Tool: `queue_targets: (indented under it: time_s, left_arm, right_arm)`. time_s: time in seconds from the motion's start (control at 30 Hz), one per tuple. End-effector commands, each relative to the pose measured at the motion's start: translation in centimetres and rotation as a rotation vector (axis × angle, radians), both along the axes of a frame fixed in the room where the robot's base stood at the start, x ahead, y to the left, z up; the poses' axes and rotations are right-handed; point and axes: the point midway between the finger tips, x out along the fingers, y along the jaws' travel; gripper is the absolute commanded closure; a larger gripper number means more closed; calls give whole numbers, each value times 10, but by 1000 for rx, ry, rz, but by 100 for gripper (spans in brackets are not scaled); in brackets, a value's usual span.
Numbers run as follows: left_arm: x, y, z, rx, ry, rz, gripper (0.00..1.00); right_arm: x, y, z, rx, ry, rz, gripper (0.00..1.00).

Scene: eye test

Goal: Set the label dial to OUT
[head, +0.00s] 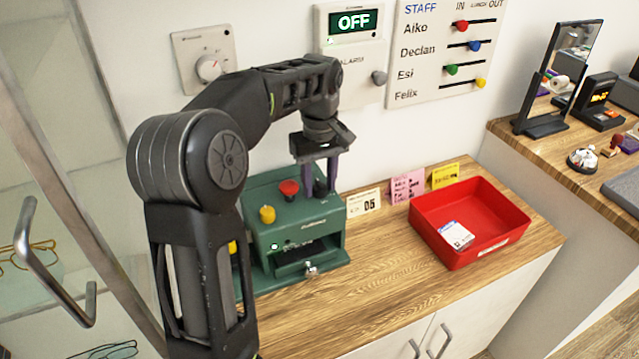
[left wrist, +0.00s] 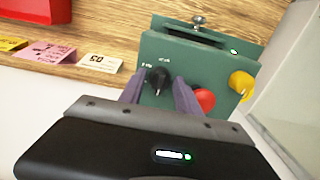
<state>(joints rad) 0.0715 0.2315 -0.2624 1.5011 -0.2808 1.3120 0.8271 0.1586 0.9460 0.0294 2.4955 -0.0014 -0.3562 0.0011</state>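The green machine (head: 268,215) stands at the back of the wooden counter. Its black dial (left wrist: 158,78) is on the top face, with small white letters beside it that I cannot read clearly. Its setting is unclear. My left gripper (head: 320,187) points down over the machine's top, right of the red button (head: 289,188). In the left wrist view its purple-grey fingers stand on either side of the dial, apart from each other. A gap shows beside the dial, so the gripper looks open around it. My right gripper is in neither view.
A red tray (head: 470,215) holds a white card. A wall panel (head: 352,22) reads OFF. A staff board (head: 448,50) has coloured sliders. Counter front is clear.

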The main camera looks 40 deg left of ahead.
Motion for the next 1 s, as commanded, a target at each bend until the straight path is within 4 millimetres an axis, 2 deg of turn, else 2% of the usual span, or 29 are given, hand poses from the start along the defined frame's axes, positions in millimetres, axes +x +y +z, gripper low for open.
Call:
queue_targets:
  time_s: [0.2,0.7,1.0]
  left_arm:
    - [0,0,0,0,0,0,61]
    - [0,0,0,0,0,0,100]
    - [0,0,0,0,0,-7,100]
  right_arm:
    - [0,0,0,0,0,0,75]
    - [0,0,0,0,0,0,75]
    - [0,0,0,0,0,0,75]
